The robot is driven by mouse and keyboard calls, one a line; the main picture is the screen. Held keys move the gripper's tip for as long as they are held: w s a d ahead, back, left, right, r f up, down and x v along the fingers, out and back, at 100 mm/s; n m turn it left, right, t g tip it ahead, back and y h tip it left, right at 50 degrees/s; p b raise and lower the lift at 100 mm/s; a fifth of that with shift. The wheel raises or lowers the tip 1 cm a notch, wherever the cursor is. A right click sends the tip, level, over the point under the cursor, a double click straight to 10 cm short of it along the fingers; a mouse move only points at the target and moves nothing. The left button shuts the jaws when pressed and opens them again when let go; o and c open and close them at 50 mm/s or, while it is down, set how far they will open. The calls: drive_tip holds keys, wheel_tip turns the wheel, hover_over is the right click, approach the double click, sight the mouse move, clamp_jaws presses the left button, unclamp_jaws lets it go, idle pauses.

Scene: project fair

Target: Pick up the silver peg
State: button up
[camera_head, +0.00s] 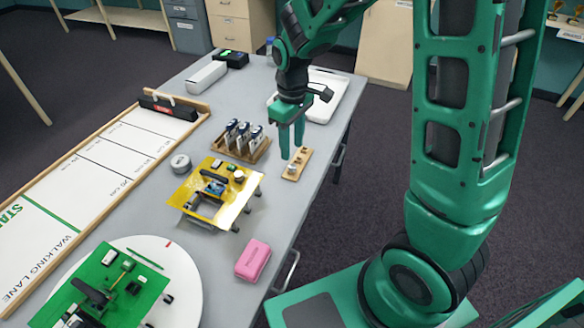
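A small wooden block (289,178) lies near the right edge of the grey table, with a few small pegs standing in it. A pale, silver-looking peg (292,169) shows towards its near end. Another small peg (305,150) shows at the far end. They are too small to tell their metal for certain. My gripper (291,151) points down just above and behind the block's left side. Its two green fingers are apart, with a narrow gap and nothing seen between them. The fingers partly hide the middle of the block.
A wooden rack (259,155) with several upright white-and-dark items stands close left of my gripper. A yellow platform (240,205), a pink case (253,260) and a round grey tin (181,163) are nearby. A white tray (343,98) lies behind. Bare table lies between the block and pink case.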

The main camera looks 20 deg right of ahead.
sight(292, 166)
drive_tip(key=shift+f, duration=3.6)
clamp_jaws()
